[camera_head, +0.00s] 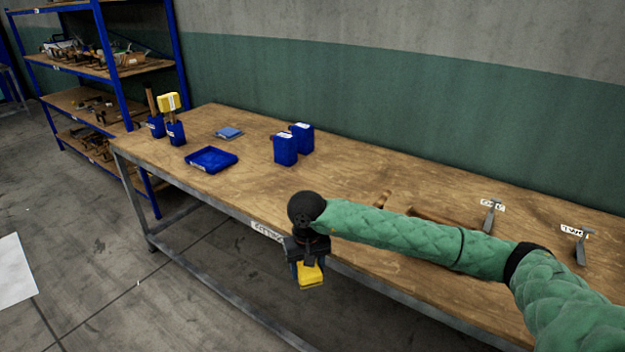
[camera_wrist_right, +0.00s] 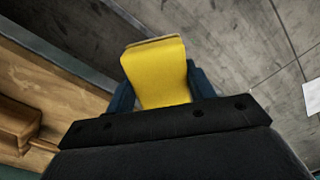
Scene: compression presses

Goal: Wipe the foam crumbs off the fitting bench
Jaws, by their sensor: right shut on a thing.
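The wooden fitting bench (camera_head: 345,185) runs along the wall, with a label on its front edge. My right gripper (camera_head: 309,268) is shut on a yellow block (camera_head: 311,278), which looks like a sponge. The gripper points down and shows in front of the bench's front edge, against the floor. In the right wrist view the yellow block (camera_wrist_right: 157,72) sits between the two blue fingers, with floor behind it and the bench (camera_wrist_right: 45,85) at the left. I cannot make out foam crumbs on the bench; my arm hides part of its top. My left gripper is not in view.
A blue tray (camera_head: 211,160), a small blue flat item (camera_head: 229,133) and two blue boxes (camera_head: 285,149) (camera_head: 302,138) stand on the bench. Blue holders (camera_head: 176,133) with handled tools are at the far left end. Two labelled metal tools (camera_head: 490,217) (camera_head: 581,248) lie at the right.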

